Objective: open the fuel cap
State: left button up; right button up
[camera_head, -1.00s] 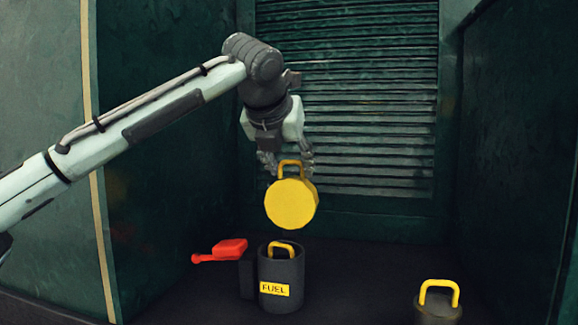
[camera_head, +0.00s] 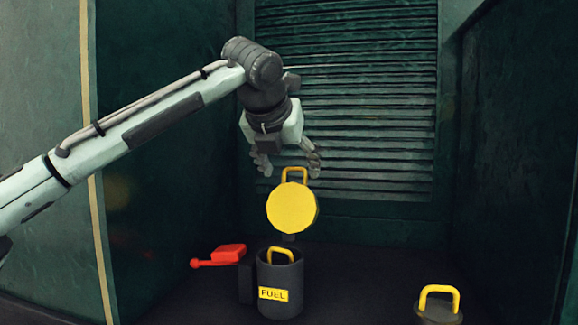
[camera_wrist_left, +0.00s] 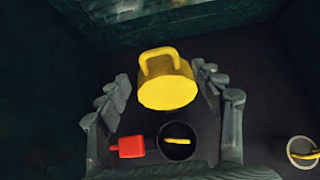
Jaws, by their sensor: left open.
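The yellow round fuel cap (camera_head: 292,208) stands swung up on its hinge above the dark fuel filler (camera_head: 280,288), which carries a yellow FUEL label. The cap's handle (camera_head: 294,175) points up. A second yellow handle (camera_head: 281,255) shows inside the filler's open mouth. My left gripper (camera_head: 287,168) is open just above the cap. In the left wrist view, the cap (camera_wrist_left: 168,91) lies between the spread fingers (camera_wrist_left: 166,108), with a gap on both sides. The filler mouth (camera_wrist_left: 177,146) shows beyond it. My right gripper is not in view.
A red lever (camera_head: 222,256) sticks out left of the filler. A dark cylinder with a yellow handle (camera_head: 440,294) stands at the lower right. Green walls enclose the recess on both sides, with a slatted panel (camera_head: 360,110) behind. The floor between filler and cylinder is clear.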

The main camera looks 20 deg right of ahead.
pick_arm(q)
jog(key=v, duration=1.2)
jog(key=shift+r, duration=0.1)
